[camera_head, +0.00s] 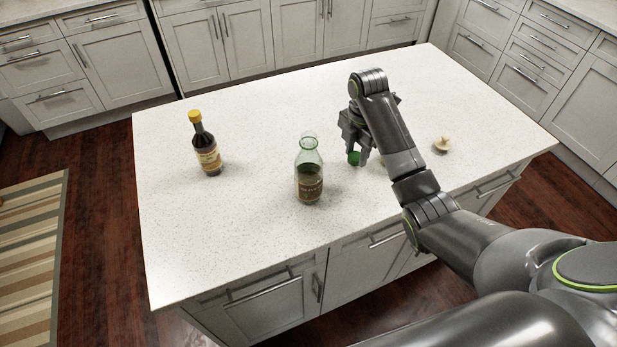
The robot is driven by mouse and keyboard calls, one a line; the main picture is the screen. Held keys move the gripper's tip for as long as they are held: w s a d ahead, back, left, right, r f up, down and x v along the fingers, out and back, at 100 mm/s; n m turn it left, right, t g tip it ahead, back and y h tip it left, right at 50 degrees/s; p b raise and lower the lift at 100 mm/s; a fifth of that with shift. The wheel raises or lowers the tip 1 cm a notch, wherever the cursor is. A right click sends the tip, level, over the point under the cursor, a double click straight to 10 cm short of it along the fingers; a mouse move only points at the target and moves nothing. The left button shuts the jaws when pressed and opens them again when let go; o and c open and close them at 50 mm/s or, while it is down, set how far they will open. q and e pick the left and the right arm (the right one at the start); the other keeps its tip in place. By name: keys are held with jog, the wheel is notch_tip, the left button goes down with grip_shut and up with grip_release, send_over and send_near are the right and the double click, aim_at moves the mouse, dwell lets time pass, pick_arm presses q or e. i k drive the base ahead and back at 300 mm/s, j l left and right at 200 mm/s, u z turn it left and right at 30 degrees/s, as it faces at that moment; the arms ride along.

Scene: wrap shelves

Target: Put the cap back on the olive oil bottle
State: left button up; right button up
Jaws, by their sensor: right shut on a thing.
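The olive oil bottle (309,174) stands upright and open on the white island top, near the middle. It is green glass with dark oil in its lower part. My right gripper (357,156) points down to the right of the bottle, apart from it. It is shut on the green cap (354,158), which shows between its fingertips. I cannot tell whether the cap still touches the counter. My left gripper is not in view.
A dark bottle with a yellow cap (206,146) stands upright on the left of the island (250,225). A small beige object (442,144) lies to the right, beyond my right arm. Something green is partly hidden behind the arm. The counter between the two bottles is clear.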

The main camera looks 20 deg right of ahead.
aim_at(307, 163)
jog(key=k+l+u, duration=0.3)
jog(key=l, duration=0.3)
jog(key=k+l+u, duration=0.25)
jog(key=l, duration=0.25)
jog(key=k+l+u, duration=0.3)
jog(key=l, duration=0.2)
